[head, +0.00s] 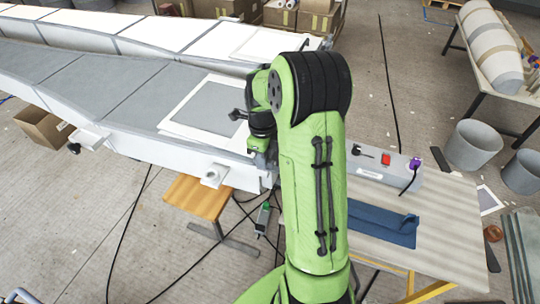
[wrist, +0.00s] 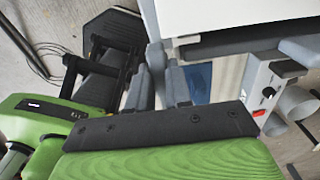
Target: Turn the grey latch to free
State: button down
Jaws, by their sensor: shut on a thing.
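The grey latch (wrist: 156,58) shows in the wrist view as a narrow upright grey piece between the two grey fingers of my gripper (wrist: 158,84). The fingers are shut on it, one on each side. Its lower end and pivot are hidden, so I cannot tell its exact angle. In the head view my green arm covers the gripper's fingers and the latch. The wrist (head: 262,122) is at the near right end of the long mould (head: 120,90), close to its white edge.
A table (head: 455,215) on the right holds a grey box with a red switch (head: 385,165) and a folded blue cloth (head: 375,222). A wooden stool (head: 200,196) stands below the mould. Grey buckets (head: 472,145) stand at the right. Black cables lie across the floor.

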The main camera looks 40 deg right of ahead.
jog(key=shift+w+r, duration=0.1)
dwell(0.3)
jog(key=c, duration=1)
grip_release()
jog(key=shift+c, duration=0.2)
notch_tip(320, 180, up, 16)
jog(key=p, duration=0.3)
jog(key=shift+f, duration=0.2)
